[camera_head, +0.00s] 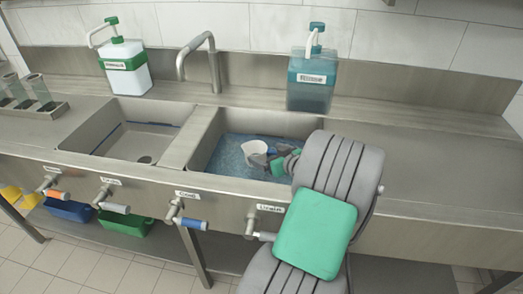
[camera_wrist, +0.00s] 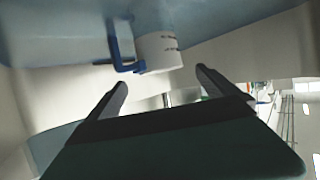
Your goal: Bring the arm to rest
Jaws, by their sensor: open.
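My gripper (camera_head: 264,160) is low in the right sink basin (camera_head: 205,147), over or in bluish water. My grey arm with a green panel reaches across the sink's front edge and hides part of the basin. In the wrist view, my gripper's two dark fingers (camera_wrist: 160,77) are apart with nothing between them. A white cup (camera_head: 254,146) is in the right basin, beside my fingertips. In the wrist view the cup (camera_wrist: 160,53) shows dark marks and a blue handle, just beyond the fingers. I cannot tell whether the fingers touch it.
A faucet (camera_head: 211,62) stands behind the basins. A green-topped bottle (camera_head: 124,66) and a teal Rinse dispenser (camera_head: 312,78) stand on the back ledge. The left basin (camera_head: 141,142) looks empty. Labelled valves line the front panel. The right counter (camera_head: 430,165) is clear.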

